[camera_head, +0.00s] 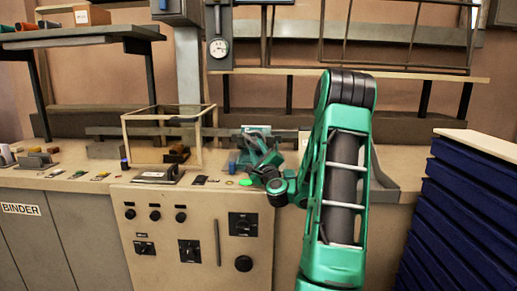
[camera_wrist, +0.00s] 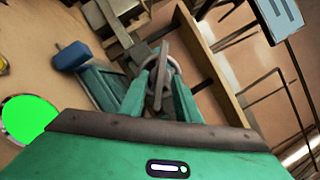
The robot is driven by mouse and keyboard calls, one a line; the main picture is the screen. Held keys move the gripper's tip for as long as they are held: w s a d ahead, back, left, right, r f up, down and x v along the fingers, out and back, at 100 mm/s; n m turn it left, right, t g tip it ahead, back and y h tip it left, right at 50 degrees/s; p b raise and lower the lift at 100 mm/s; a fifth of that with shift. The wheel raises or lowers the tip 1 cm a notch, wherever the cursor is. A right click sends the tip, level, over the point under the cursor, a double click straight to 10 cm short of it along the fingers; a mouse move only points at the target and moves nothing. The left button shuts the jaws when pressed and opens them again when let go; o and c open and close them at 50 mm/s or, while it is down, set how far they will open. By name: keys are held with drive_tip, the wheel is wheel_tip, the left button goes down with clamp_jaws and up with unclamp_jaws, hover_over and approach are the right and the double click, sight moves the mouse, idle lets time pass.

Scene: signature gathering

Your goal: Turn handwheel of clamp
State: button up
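In the wrist view, the clamp's handwheel (camera_wrist: 174,67) is a grey-brown ring with a bar across it, near the upper middle. My gripper (camera_wrist: 161,78) has two green fingers on either side of the bar. The fingers stand apart and look open around the bar; I cannot tell whether either touches it. Green clamp parts show beside and behind the fingers. In the head view, my gripper (camera_head: 257,160) is low over the bench at the clamp. The handwheel cannot be made out there among the green parts.
A glowing green button (camera_wrist: 28,118) is to the left of my gripper. A blue-knobbed lever (camera_wrist: 72,56) stands close by. In the head view, a clear box (camera_head: 162,140) stands left on the bench, a shelf edge (camera_head: 350,72) runs above, and blue stacked panels (camera_head: 462,205) are at right.

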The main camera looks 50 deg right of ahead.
drive_tip(key=shift+x, duration=1.05)
drive_tip(key=shift+a, duration=0.1)
clamp_jaws()
